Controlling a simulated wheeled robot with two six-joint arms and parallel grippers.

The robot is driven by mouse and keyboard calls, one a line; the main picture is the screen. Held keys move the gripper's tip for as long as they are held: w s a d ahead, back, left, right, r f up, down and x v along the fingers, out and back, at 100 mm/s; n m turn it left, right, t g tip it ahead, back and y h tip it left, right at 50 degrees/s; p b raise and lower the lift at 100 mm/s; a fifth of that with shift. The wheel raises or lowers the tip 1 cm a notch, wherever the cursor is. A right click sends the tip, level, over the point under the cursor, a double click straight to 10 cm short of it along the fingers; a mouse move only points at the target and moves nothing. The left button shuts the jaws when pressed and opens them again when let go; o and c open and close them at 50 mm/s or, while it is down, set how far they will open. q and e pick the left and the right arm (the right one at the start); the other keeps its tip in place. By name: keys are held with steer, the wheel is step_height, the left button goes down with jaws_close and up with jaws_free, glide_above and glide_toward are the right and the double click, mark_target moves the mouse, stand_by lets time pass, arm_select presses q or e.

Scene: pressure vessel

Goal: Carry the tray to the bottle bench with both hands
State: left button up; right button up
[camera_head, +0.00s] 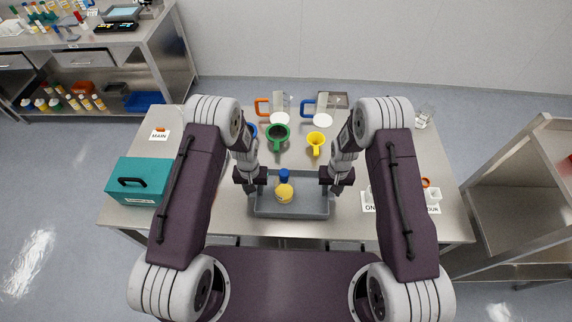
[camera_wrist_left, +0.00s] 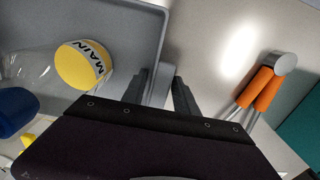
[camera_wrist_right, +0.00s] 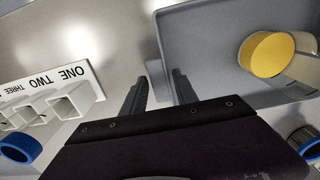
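The grey tray (camera_head: 258,211) lies on the near part of the steel table. One clear bottle with yellow at one end and a blue cap (camera_head: 284,175) is in it; its yellow part (camera_wrist_left: 82,66) bears a MAIN label. My left gripper (camera_head: 250,184) is at the tray's left end, and my right gripper (camera_head: 335,184) at its right end. In each wrist view the fingers are apart, with a grey tab of the tray between them (camera_wrist_left: 158,88), (camera_wrist_right: 157,82). The grip's contact is unclear. A back-left bench (camera_head: 80,40) carries several bottles; I cannot tell if it is the bottle bench.
A teal case (camera_head: 140,181) stands left of the tray. Funnels such as the green one (camera_head: 278,134) and clear jugs (camera_head: 280,104) stand behind. A numbered holder (camera_head: 432,196) is to the right. An empty steel shelf unit (camera_head: 530,180) stands at far right; floor shows at left.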

arm_select(q)
steer(key=shift+o, duration=0.3)
steer(key=shift+w, duration=0.15)
arm_select(e)
steer(key=shift+o, duration=0.3)
steer(key=shift+w, duration=0.15)
arm_select(q)
steer(key=shift+r, duration=0.2)
arm_select(e)
steer(key=shift+r, duration=0.1)
arm_select(q)
step_height(320, 180, up, 12)
steer(key=shift+f, duration=0.15)
arm_select(e)
step_height(320, 180, up, 12)
